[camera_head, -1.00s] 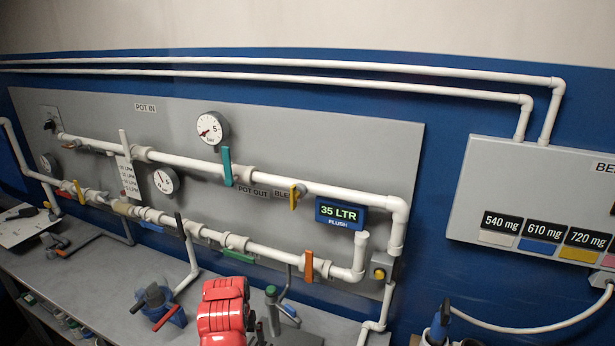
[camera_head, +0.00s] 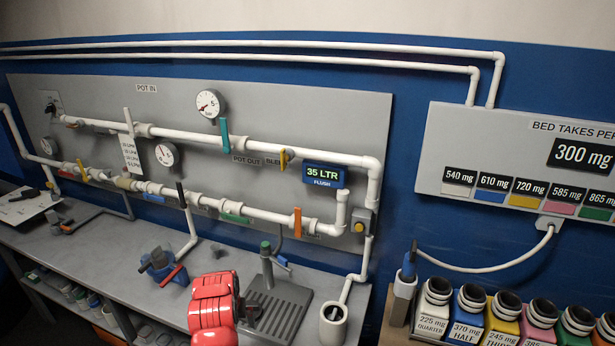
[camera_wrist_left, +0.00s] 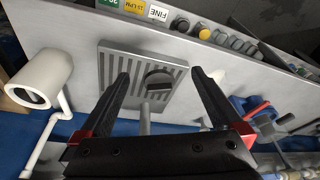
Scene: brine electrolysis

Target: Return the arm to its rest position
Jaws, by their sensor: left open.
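My left arm (camera_head: 213,308), red, comes up at the bottom middle of the head view, low over the grey bench. In the left wrist view the two black fingers of my left gripper (camera_wrist_left: 160,78) are spread apart. The slatted tray (camera_wrist_left: 113,65) lies beyond them, with a dark round part showing between the fingers. Nothing is held. My right gripper is not in view.
A white cup (camera_head: 333,323) stands right of the tray, and a blue clamp-like tool (camera_head: 160,262) left of it. White pipes with valves and gauges run along the panel (camera_head: 300,110) behind. Several labelled bottles (camera_head: 470,315) stand at the right.

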